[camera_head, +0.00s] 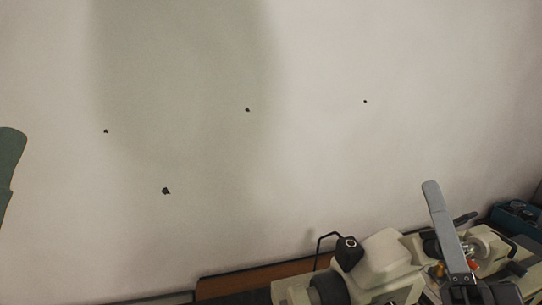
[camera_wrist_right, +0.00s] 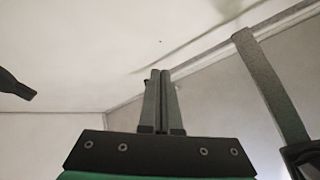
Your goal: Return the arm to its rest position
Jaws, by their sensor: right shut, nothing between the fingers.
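My right gripper (camera_head: 431,187) shows at the lower right of the head view, in front of a machine, with its grey fingers pointing up. In the right wrist view the two fingers of this gripper (camera_wrist_right: 160,73) stand upright side by side, shut with nothing between them. Their tips point at a pale surface. My left gripper is in neither view. Most of the right arm is hidden below the lower edge of the head view.
A cream and dark machine (camera_head: 382,258) stands along the lower right. A blue box (camera_head: 512,221) is at the right edge. A pale wall (camera_head: 320,165) with several dark spots fills most of the head view. A grey bar (camera_wrist_right: 268,85) slants at the right of the wrist view.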

